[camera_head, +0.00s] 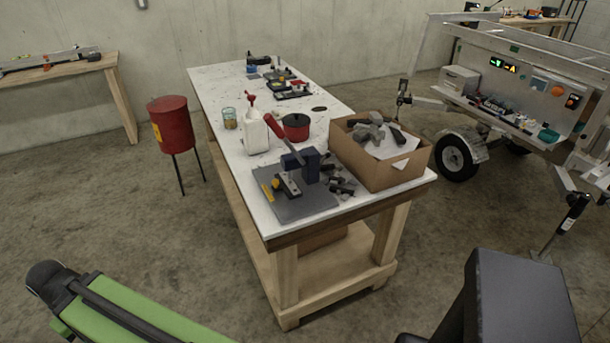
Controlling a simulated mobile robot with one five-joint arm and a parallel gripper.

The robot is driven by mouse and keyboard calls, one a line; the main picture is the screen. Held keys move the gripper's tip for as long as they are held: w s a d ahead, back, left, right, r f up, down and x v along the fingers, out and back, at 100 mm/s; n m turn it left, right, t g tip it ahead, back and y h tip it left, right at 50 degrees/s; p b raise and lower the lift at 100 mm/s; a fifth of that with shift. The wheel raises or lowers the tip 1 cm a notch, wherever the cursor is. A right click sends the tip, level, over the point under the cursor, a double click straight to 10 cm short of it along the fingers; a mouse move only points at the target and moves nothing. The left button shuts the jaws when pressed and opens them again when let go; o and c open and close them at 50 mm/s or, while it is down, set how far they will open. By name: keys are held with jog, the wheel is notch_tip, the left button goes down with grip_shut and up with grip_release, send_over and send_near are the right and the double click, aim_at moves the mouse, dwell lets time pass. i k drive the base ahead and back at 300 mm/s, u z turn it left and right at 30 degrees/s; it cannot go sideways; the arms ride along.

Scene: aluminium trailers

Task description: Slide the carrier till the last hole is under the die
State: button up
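A small press with a dark blue body (306,168) and a red lever (279,132) stands on a grey plate (312,206) at the near end of the workbench. A dark, narrow piece, perhaps the carrier (289,186), lies at the left foot of the press, with a small yellow part beside it. The holes and the die are too small to make out, so I cannot tell how they line up. My green arm link crosses the lower left, well short of the bench. My gripper is not recognisable in this view.
A cardboard box (405,170) of scrap stands right of the press, with dark loose pieces between them. A red bin (173,125) stands left; floor before the bench is clear.

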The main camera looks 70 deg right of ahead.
aim_at(281, 182)
jog(key=z, duration=0.35)
jog(key=i, duration=1)
jog(key=u, duration=0.05)
